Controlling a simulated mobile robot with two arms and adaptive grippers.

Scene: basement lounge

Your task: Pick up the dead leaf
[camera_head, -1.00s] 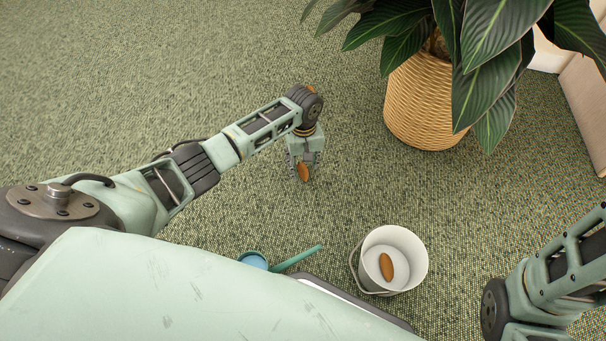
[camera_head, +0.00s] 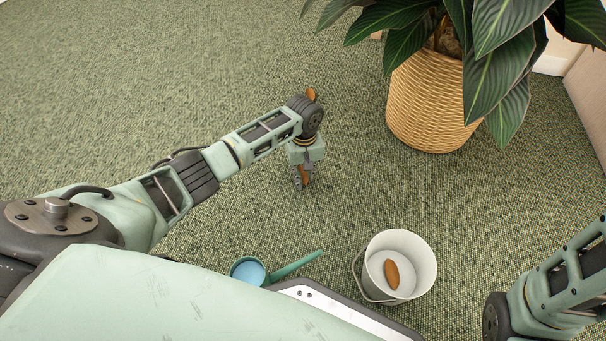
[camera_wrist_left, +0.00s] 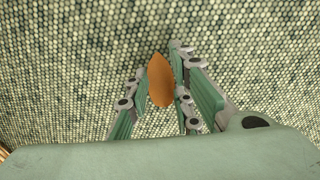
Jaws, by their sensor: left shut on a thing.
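A brown-orange dead leaf (camera_head: 303,173) is between the fingers of my left gripper (camera_head: 304,182), low over the carpet. In the left wrist view the same leaf (camera_wrist_left: 160,82) stands lengthwise between the finger pads, close against the right one; my left gripper (camera_wrist_left: 158,85) is shut on it. Whether the leaf still touches the carpet cannot be told. Another brown leaf (camera_head: 311,94) shows just behind my left wrist, partly hidden by it. A third brown leaf (camera_head: 392,274) lies inside the white bucket (camera_head: 424,262). My right gripper is out of view.
A woven basket planter (camera_head: 430,105) with a large leafy plant (camera_head: 497,75) stands at the upper right. A teal watering can (camera_head: 247,270) with a long spout is beside my base. Open green carpet (camera_head: 150,80) spreads at the upper left.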

